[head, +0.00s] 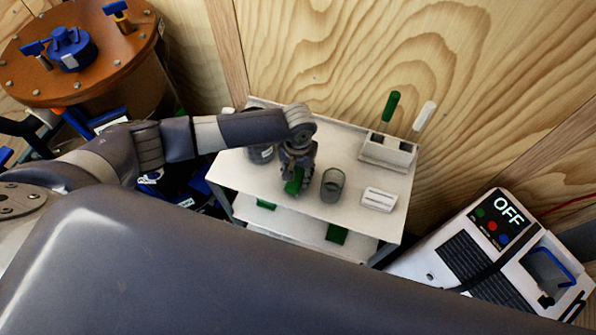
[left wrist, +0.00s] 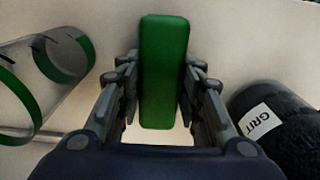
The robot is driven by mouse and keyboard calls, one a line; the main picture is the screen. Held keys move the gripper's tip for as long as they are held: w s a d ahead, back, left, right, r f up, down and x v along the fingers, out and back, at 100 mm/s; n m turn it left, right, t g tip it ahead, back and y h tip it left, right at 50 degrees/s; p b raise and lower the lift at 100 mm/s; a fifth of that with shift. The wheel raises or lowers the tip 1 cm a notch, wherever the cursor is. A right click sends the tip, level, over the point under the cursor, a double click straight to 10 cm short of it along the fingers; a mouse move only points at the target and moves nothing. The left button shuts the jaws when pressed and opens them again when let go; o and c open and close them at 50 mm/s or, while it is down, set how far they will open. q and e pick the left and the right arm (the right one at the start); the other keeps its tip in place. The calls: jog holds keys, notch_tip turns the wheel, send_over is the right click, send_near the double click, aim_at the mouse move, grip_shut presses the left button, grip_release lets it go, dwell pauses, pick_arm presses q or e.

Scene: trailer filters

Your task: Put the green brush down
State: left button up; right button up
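The green brush (head: 293,187) shows as a green block in my left gripper (head: 297,178), over the front part of the white cart top (head: 330,139). In the left wrist view the green brush (left wrist: 163,70) lies between the two fingers of the left gripper (left wrist: 161,88), which are close against both its sides. Its underside is hidden, so I cannot tell whether it touches the cart top. My right gripper is not in view.
A clear cup (head: 332,185) stands close to the right of the gripper. A dark jar (head: 262,154), labelled GRIT, is on the left. A white brush-like block (head: 378,199) lies front right. A white holder (head: 387,152) with green and white handles stands back right.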

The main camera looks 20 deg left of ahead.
aim_at(298, 173)
pick_arm(q)
jog(key=o, duration=0.4)
notch_tip(298, 173, up, 12)
jog(key=shift+r+b, duration=0.15)
jog(key=shift+b, duration=0.8)
